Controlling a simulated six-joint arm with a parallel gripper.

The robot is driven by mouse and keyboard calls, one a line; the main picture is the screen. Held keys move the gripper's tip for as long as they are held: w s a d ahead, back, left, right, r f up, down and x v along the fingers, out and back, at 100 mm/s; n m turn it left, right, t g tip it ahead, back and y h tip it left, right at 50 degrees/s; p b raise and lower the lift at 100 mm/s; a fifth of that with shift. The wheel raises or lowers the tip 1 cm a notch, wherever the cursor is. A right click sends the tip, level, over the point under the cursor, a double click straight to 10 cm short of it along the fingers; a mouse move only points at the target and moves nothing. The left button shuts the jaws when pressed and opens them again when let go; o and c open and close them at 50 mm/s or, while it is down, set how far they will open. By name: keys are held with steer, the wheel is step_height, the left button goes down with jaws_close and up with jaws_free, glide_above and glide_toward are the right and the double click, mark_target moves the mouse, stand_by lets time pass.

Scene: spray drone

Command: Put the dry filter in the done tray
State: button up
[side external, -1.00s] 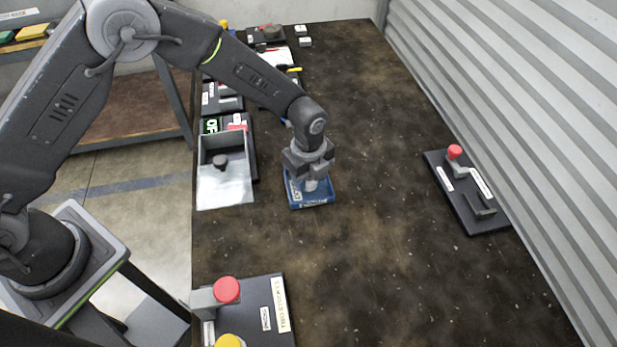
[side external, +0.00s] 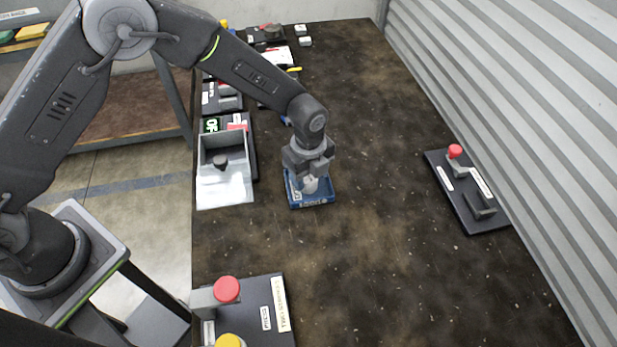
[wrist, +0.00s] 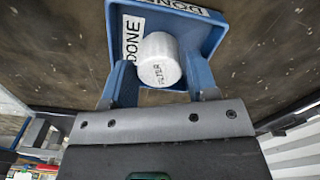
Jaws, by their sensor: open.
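The filter (wrist: 160,62) is a small white cylinder with its name printed on its side. It sits in the blue done tray (wrist: 215,30), which has DONE labels on its rim. In the side external view the filter (side external: 310,184) shows in the tray (side external: 318,204), under my gripper. My gripper (wrist: 158,88) is open, with one blue finger on each side of the filter. In the wrist view there is a gap between the filter and the left finger; contact on the right is hard to tell.
A grey box (side external: 222,140) with a shiny front panel stands left of the tray. A plate with red and yellow buttons (side external: 262,318) lies at the near left, and a black fixture plate (side external: 468,205) lies at the right. The table between is clear.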

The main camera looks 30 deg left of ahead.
step_height(320, 180, up, 11)
steer(key=shift+f, duration=0.15)
steer(key=s+a+r+n+t, duration=0.1)
steer(key=s+a+r+n, duration=0.45)
steer(key=r, duration=0.25)
steer(key=s+a+r+n+t, duration=0.2)
steer(key=s+a+r+n, duration=0.2)
steer(key=a+r+n, duration=0.3)
steer(key=s+a+r+n+t, duration=0.1)
steer(key=s+a+n, duration=0.1)
steer(key=s+n, duration=0.3)
steer(key=s+a+r+n+t, duration=0.1)
steer(key=s+a+r+n, duration=0.1)
steer(key=s+n, duration=0.3)
steer(key=shift+s+a+r+t, duration=0.25)
steer(key=shift+s+a, duration=0.45)
steer(key=shift+s, duration=1.35)
